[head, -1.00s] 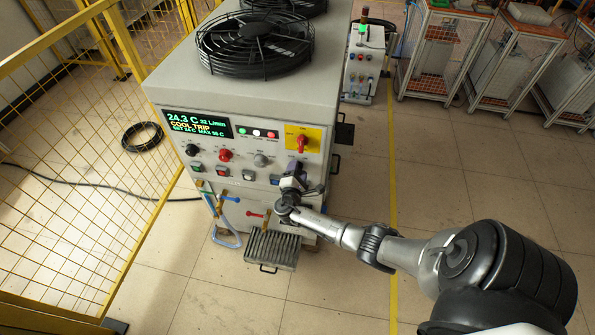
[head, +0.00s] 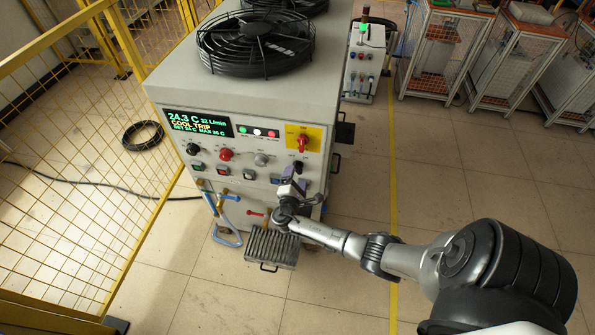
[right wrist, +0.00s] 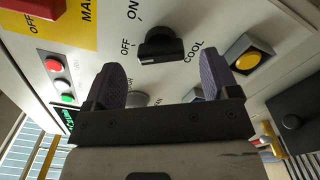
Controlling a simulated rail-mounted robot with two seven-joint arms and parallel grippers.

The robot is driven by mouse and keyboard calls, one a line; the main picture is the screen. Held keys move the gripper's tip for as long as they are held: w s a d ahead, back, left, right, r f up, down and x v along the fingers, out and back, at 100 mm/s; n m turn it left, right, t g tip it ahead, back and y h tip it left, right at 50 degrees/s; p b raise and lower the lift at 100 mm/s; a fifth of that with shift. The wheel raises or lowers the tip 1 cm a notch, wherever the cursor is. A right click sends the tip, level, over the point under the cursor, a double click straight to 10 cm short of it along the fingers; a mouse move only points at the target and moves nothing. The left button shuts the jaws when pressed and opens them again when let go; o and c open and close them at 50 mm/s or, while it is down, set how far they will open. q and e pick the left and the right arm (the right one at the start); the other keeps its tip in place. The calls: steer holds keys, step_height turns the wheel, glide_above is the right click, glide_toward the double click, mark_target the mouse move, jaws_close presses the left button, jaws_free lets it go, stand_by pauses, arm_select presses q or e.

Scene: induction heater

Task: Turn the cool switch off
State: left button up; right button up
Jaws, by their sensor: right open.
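The cool switch is a black rotary knob, seen in the right wrist view (right wrist: 161,46) with the words OFF, ON and COOL printed around it. I cannot tell for sure which mark it points to. In the head view the knob (head: 298,166) sits at the right of the machine's front panel, below the yellow plate. My right gripper (head: 294,179) is just below and in front of it. In the right wrist view its two purple-grey fingertips (right wrist: 165,74) are apart, with nothing between them, short of the knob. My left gripper is not in view.
The panel's display (head: 198,124) reads COOL TRIP. A red switch on a yellow plate (head: 303,139) is above the knob, and a yellow button (right wrist: 247,61) is beside it. Hoses and a grated tray (head: 271,248) are below.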

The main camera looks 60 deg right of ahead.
steer(key=v, duration=1)
stand_by(0.4)
